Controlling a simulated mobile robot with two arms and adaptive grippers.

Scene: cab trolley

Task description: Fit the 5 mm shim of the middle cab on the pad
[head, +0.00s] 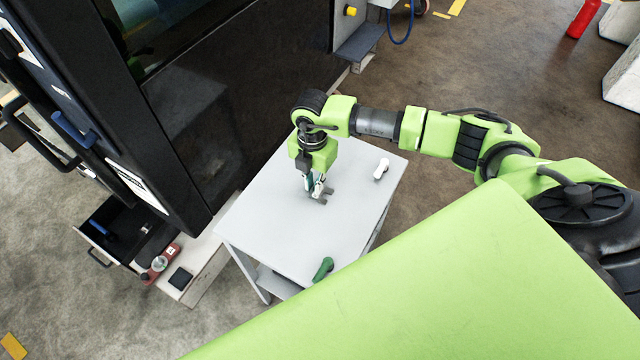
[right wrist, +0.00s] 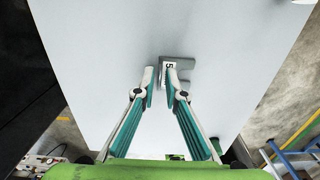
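The shim (right wrist: 184,75), a grey notched plate with a white label reading 5, lies on the grey-white trolley top; it also shows in the head view (head: 324,199). My right gripper (head: 318,192) points down over it. In the right wrist view its fingertips (right wrist: 160,77) are apart, with a gap between them, and the right one overlaps the labelled end of the shim. Whether they touch it I cannot tell. A small black square (head: 180,278), possibly the pad, lies on a pale ledge below the cab (head: 225,110). My left gripper is not in view.
A red device (head: 160,264) stands beside the black square. An open drawer (head: 112,232) is at left. The cab wall rises close beside the trolley.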

